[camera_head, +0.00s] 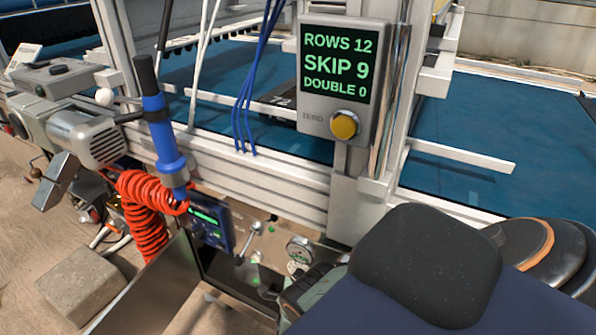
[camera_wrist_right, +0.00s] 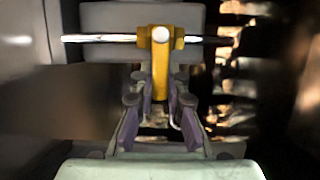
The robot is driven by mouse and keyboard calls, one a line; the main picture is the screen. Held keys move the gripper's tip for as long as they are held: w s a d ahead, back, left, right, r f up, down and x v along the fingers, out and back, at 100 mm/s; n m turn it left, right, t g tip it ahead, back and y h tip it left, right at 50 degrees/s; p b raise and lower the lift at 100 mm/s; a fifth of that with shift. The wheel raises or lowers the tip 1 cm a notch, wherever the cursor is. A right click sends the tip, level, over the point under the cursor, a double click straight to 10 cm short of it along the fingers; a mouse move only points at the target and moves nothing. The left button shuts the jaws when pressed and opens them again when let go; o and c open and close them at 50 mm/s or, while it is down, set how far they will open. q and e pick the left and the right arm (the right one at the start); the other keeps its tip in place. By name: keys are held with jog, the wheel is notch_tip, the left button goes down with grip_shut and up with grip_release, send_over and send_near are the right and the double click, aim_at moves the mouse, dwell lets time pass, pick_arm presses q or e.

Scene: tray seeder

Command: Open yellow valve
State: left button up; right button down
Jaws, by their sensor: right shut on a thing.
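In the right wrist view, the yellow valve (camera_wrist_right: 160,60) has a yellow body on a thin silver pipe (camera_wrist_right: 100,38) that runs level across the picture. Its yellow handle points down toward the camera, in line with my gripper and across the pipe. My right gripper (camera_wrist_right: 161,98) is shut on this handle, with a finger on either side of it. In the head view I cannot make out the valve or the right gripper; my own dark arm parts cover the lower right. My left gripper is in neither view.
A display box (camera_head: 340,75) with a yellow knob (camera_head: 345,125) stands on the frame. A blue tool (camera_head: 160,130) with a coiled red hose (camera_head: 147,215) hangs at left. A gauge (camera_head: 299,249) and small lever (camera_head: 249,243) sit low in the middle. A concrete block (camera_head: 78,282) lies lower left.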

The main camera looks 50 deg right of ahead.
jog(key=shift+r, duration=0.1)
jog(key=shift+w+r+n+g+p, duration=0.1)
jog(key=shift+r+n+g+p, duration=0.25)
jog(key=shift+n+p, duration=0.2)
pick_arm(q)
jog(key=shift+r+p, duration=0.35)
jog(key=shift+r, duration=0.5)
pick_arm(e)
jog(key=shift+d+r+n+y, duration=0.15)
jog(key=shift+n+y, duration=0.15)
jog(key=shift+n, duration=0.35)
jog(key=c, duration=1.3)
grip_release()
jog(key=v, duration=1.2)
jog(key=shift+r, duration=0.1)
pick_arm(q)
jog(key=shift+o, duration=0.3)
pick_arm(e)
jog(key=shift+w, duration=0.1)
